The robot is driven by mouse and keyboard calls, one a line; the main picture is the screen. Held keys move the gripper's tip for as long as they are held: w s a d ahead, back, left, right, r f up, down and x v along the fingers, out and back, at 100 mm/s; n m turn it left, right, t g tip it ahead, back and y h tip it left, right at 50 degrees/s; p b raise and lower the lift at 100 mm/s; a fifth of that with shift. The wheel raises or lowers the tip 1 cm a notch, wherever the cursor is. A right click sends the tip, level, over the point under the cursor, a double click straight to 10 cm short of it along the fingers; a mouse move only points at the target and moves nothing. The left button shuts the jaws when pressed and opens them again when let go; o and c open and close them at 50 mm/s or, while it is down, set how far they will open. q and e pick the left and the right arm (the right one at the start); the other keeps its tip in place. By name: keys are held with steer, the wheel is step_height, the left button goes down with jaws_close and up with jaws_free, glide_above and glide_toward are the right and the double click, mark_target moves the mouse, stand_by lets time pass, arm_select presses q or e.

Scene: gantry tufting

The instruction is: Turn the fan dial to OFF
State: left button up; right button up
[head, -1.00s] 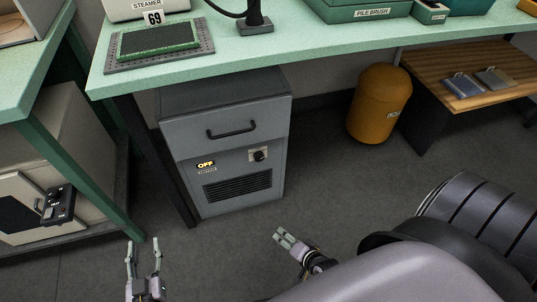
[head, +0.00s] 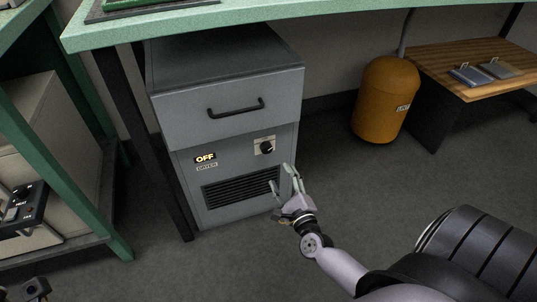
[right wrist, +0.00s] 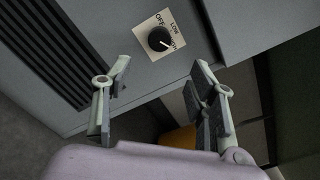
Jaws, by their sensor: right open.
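The fan dial (head: 266,147) is a black round knob on a pale plate on the front of a grey cabinet (head: 226,95). In the right wrist view the dial (right wrist: 159,39) has OFF, LOW and another label around it. Its white mark points to the lower right, away from OFF. A lit sign (head: 205,158) left of the dial reads OFF, above a DRYER label. My right gripper (head: 282,178) is open and empty, just below and right of the dial, apart from it. In the right wrist view its fingers (right wrist: 158,105) are spread below the dial. My left gripper's fingers are not visible.
A dark vent grille (head: 240,189) lies below the dial, and a drawer handle (head: 236,107) above. The green bench top (head: 300,14) overhangs the cabinet. A dark bench leg (head: 142,140) stands left. An orange bin (head: 385,98) is at right, with open floor before it.

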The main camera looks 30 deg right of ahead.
mark_target(268, 151)
steer(key=b+x, duration=0.2)
steer(key=x, duration=1)
steer(key=shift+w+d, duration=0.1)
steer(key=shift+w, duration=0.05)
steer(key=shift+c, duration=0.4)
steer(key=shift+f, duration=0.1)
steer(key=c, duration=1)
steer(key=shift+c, duration=0.3)
